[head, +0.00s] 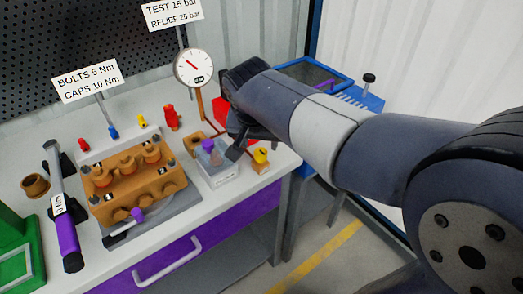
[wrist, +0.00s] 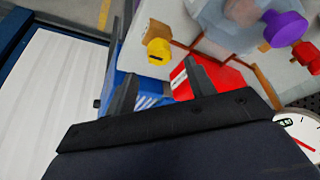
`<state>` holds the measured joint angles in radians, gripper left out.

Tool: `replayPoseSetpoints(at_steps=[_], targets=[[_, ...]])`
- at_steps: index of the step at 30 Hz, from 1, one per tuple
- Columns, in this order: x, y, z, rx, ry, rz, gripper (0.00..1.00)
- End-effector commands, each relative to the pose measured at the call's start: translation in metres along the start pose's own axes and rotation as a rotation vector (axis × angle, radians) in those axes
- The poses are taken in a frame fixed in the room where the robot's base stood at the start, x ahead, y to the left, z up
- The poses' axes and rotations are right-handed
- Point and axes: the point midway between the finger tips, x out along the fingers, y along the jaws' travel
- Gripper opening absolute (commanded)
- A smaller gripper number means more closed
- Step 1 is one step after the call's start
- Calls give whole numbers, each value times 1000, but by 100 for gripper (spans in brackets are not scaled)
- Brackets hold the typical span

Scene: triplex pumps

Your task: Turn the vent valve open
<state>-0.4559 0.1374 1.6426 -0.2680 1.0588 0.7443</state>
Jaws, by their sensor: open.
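No readable label marks the vent valve, so I cannot tell for sure which part it is. A yellow knob (head: 261,155) sits on a small brass block near the right end of the bench; it also shows in the wrist view (wrist: 158,50). A purple knob (head: 208,146) stands by a clear box left of it, and is at the upper right in the wrist view (wrist: 284,28). My gripper (head: 236,150) is open and empty, above the bench between these knobs in the head view. In the wrist view, its fingers (wrist: 160,85) are apart, with the yellow knob beyond them, untouched.
A pressure gauge (head: 193,67) stands on a pipe behind my gripper. A brass pump block (head: 134,180) and a torque wrench (head: 63,210) are to the left. A red part (wrist: 210,78) lies close behind one finger. A blue tray (head: 350,95) is behind my arm.

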Motion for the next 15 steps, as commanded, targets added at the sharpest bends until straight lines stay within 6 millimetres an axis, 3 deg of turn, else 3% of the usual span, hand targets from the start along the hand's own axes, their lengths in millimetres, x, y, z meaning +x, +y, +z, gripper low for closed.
replayPoseSetpoints(at_steps=[6, 15], targets=[[42, 1, 1, 0, -2, 2, 52], [64, 0, 0, -1, 0, 0, 52]])
